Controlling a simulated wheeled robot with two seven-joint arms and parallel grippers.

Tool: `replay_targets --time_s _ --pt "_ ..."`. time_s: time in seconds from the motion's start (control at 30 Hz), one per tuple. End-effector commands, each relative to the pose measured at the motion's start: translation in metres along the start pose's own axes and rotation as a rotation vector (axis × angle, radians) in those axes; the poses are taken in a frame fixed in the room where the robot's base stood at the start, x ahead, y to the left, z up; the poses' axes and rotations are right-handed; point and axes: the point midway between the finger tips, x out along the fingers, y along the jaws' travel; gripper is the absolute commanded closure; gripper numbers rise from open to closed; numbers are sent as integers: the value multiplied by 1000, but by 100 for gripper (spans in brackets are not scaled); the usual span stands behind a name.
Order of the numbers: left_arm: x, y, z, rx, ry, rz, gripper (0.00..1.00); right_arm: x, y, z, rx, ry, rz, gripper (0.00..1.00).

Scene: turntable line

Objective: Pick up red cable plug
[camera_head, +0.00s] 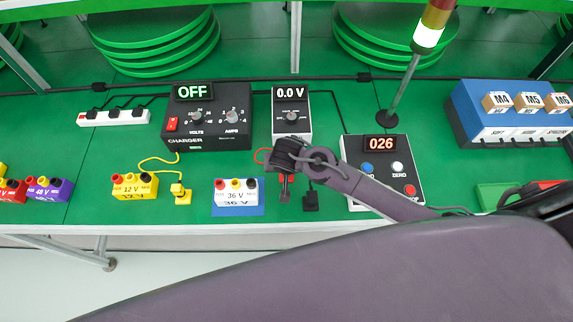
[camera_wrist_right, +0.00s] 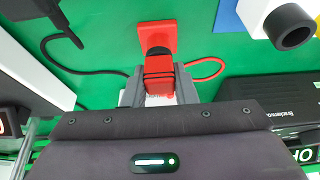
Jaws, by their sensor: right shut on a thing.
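The red cable plug (camera_wrist_right: 157,38) is between the fingers of my right gripper (camera_wrist_right: 159,88) in the right wrist view. A red cable runs from it to the right. In the head view my right gripper (camera_head: 285,176) points down at the table's front half, between the white 36 V battery and the black plug. Only a little of the red plug (camera_head: 283,181) shows there, the rest hidden by the gripper. I cannot tell whether the plug touches the table. My left gripper is not in view.
The white 36 V battery (camera_head: 236,193) stands on a blue mat just left of the gripper. A black plug (camera_head: 310,199) lies to the right. The 0.0 V meter (camera_head: 292,125) is behind, and the 026 box (camera_head: 372,148) is to the right.

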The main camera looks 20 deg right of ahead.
Motion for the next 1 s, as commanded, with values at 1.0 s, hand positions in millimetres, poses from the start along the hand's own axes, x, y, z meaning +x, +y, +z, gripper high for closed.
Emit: replay_targets --time_s 1.0 --pt "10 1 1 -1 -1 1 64 -179 -1 -75 2 2 -3 93"
